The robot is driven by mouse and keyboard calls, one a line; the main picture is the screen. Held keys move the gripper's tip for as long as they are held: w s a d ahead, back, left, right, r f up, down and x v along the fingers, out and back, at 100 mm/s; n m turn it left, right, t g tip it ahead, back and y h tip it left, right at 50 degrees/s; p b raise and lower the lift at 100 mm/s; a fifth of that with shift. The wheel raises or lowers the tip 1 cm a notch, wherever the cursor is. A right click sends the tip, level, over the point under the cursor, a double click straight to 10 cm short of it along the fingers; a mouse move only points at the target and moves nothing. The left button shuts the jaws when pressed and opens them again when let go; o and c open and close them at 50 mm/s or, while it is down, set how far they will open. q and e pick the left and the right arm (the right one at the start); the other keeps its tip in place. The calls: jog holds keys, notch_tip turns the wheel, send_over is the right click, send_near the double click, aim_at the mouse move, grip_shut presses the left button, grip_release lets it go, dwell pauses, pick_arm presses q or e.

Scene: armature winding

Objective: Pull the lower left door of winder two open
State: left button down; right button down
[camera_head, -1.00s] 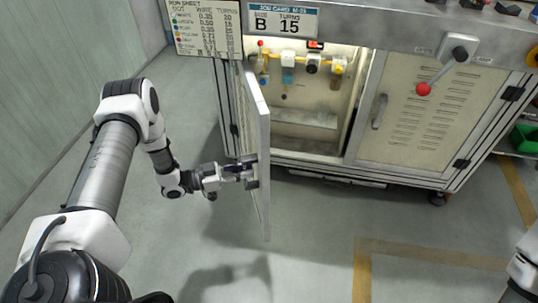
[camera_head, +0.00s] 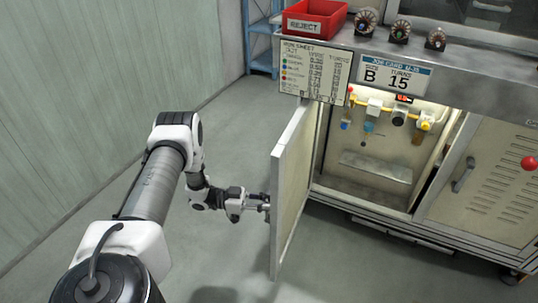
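The lower left door (camera_head: 294,188) of the winder cabinet stands swung open, seen nearly edge-on, with its free edge toward me. Behind it the lit compartment (camera_head: 375,170) shows valves, small bowls and a shelf. My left gripper (camera_head: 264,203) is at the outer face of the door, on its left side. The door hides the fingertips, so I cannot tell whether they touch it or are open. My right gripper is outside the view.
The closed right door (camera_head: 490,180) has a handle and vents. A red lever knob (camera_head: 529,162) sticks out at the right. A red reject bin (camera_head: 317,18) and several wound armatures stand on top. The floor left of the door is clear up to the wall (camera_head: 80,90).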

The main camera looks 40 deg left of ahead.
pick_arm(q)
jog(key=c, duration=1)
grip_release()
jog(key=shift+c, duration=0.2)
jog(key=v, duration=1.2)
jog(key=shift+a, duration=0.1)
